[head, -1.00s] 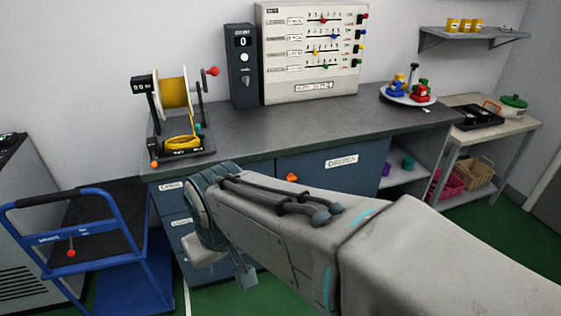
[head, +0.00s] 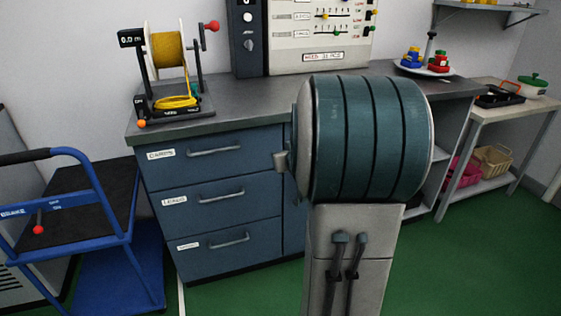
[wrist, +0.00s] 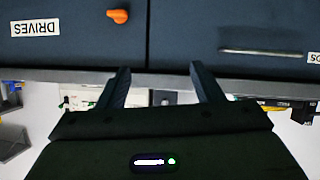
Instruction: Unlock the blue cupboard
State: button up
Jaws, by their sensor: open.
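The blue cupboard door (wrist: 60,45) with the DRIVES label shows in the wrist view, which is upside down. An orange turn knob (wrist: 118,15) sits on the door near its edge beside the drawers. My gripper (wrist: 160,68) is open and empty in the wrist view. Its two dark fingers point toward the cabinet front, and the knob lies apart from them, up and left in the picture. In the head view only a narrow strip of the cupboard (head: 293,236) shows. My arm hides the knob and most of the door there.
Blue drawers (head: 214,196) with bar handles stand left of the cupboard. The grey worktop (head: 235,98) above carries a yellow cable reel (head: 167,56). A blue trolley (head: 120,240) stands at left. Green floor (head: 240,292) is clear in front of the drawers.

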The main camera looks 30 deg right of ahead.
jog(key=d+f+t+b, duration=0.5)
jog(key=d+f+b, duration=0.4)
jog(key=d+f, duration=0.25)
jog(key=b+x, duration=0.2)
jog(key=x, duration=1.1)
jog(key=shift+w, duration=0.2)
jog(key=shift+a+r, duration=0.1)
jog(key=c, duration=1)
